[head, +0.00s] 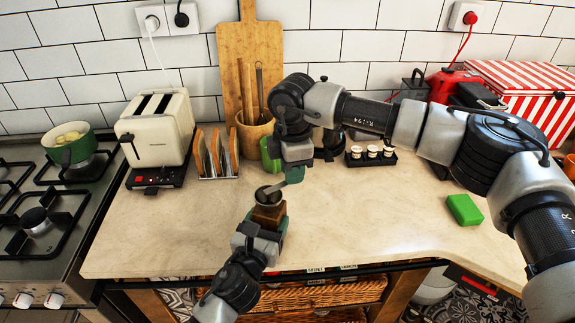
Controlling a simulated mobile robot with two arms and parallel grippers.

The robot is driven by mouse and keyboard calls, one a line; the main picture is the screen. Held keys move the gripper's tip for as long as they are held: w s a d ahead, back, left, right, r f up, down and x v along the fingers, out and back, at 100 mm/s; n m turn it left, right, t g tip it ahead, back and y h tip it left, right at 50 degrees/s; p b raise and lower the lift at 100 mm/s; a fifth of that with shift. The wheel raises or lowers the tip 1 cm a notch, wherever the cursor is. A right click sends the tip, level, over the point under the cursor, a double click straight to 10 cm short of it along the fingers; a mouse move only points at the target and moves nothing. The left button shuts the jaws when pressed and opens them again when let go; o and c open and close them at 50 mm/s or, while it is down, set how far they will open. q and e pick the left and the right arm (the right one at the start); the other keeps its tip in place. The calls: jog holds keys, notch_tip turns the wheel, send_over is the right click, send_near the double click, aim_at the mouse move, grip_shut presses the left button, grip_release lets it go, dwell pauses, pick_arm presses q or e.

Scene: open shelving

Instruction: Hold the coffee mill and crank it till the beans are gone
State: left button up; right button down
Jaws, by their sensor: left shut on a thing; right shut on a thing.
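The coffee mill (268,212) stands near the front edge of the counter, a small brown wooden body with a dark round top. My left gripper (267,224) comes from the lower front and is shut on the mill's body. My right gripper (294,174) comes down from above, just behind and to the right of the mill's top. It is shut on the mill's crank, whose arm (276,187) reaches from the mill's top toward it. The knob is hidden in the jaws. I cannot tell whether beans lie in the mill.
A cream toaster (157,135), a toast rack (216,160) and a wooden utensil pot (254,131) stand behind to the left. A black tray of small jars (371,157) sits behind to the right. A green block (464,209) lies right. Counter around the mill is clear.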

jog(key=shift+s+d+m, duration=0.25)
jog(key=shift+s+m, duration=0.25)
jog(key=shift+m, duration=0.6)
jog(key=c, duration=1)
grip_release()
jog(key=shift+o, duration=0.2)
notch_tip(320, 180, up, 12)
